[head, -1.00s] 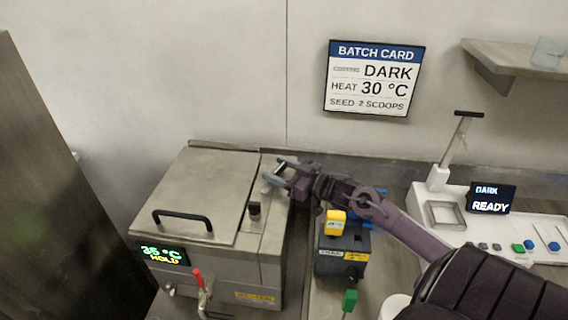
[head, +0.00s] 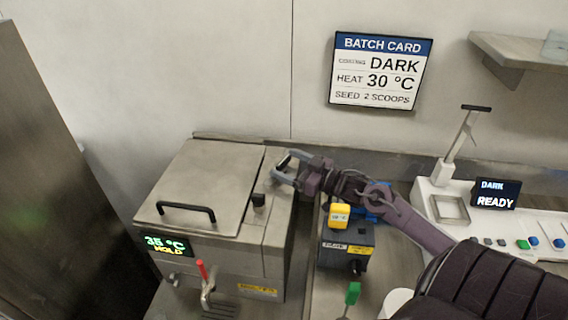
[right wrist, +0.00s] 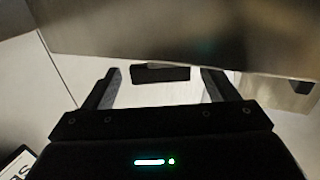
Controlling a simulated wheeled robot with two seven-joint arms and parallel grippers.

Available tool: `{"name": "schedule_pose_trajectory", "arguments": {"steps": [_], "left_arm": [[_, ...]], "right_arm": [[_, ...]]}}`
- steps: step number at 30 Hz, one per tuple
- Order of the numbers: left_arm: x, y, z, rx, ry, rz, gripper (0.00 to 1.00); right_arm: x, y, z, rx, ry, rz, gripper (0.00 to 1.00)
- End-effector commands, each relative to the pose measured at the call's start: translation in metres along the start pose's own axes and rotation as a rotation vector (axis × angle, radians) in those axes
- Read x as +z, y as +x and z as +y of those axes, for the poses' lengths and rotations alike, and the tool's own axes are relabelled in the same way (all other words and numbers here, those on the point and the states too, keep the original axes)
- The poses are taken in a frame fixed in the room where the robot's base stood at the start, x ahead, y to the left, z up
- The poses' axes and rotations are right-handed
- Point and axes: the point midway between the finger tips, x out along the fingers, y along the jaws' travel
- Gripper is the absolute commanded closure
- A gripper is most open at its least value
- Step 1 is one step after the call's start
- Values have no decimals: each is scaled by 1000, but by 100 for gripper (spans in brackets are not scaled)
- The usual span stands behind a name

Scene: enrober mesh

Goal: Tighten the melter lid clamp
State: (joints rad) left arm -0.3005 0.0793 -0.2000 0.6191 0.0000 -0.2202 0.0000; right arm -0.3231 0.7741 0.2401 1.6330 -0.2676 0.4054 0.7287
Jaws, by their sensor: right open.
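The steel melter (head: 200,250) stands at the left centre in the head view, its flat lid (head: 205,185) closed. A small black knob (head: 258,200), which looks like the lid clamp, stands at the lid's right edge. My right gripper (head: 282,168) is open and empty above the melter's back right part, behind and right of the knob. In the right wrist view, a dark bar (right wrist: 160,73) shows beyond and between the open fingers (right wrist: 162,88); I cannot tell whether it is the clamp. My left gripper is not in view.
A red-handled tap (head: 202,272) is on the melter's front, below a display (head: 166,244) reading 35 °C HOLD. A dark box with a yellow top (head: 339,216) stands close below my right arm. A white panel (head: 440,205) with a READY screen is at right.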

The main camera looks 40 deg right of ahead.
Motion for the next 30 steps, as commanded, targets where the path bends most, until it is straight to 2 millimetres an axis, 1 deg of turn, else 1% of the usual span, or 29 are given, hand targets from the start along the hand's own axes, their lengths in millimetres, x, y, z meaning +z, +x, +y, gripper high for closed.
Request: {"name": "schedule_pose_trajectory", "arguments": {"steps": [3,10,15,22,23,26,29,30], "left_arm": [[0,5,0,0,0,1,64],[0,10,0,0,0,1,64],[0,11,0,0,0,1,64],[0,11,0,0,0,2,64],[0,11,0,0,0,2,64],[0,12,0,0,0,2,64],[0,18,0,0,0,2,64],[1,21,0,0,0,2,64]], "right_arm": [[4,-20,-1,-1,1,-4,20],[2,-49,0,0,0,-2,20],[1,-58,0,-1,-1,-1,20],[0,-58,0,-1,-1,0,20],[0,-58,0,-1,-1,0,21],[0,-57,-1,-5,-22,-2,34],[-4,-51,-4,-26,-125,-10,48],[-6,-48,-7,-40,-197,-16,53]]}}
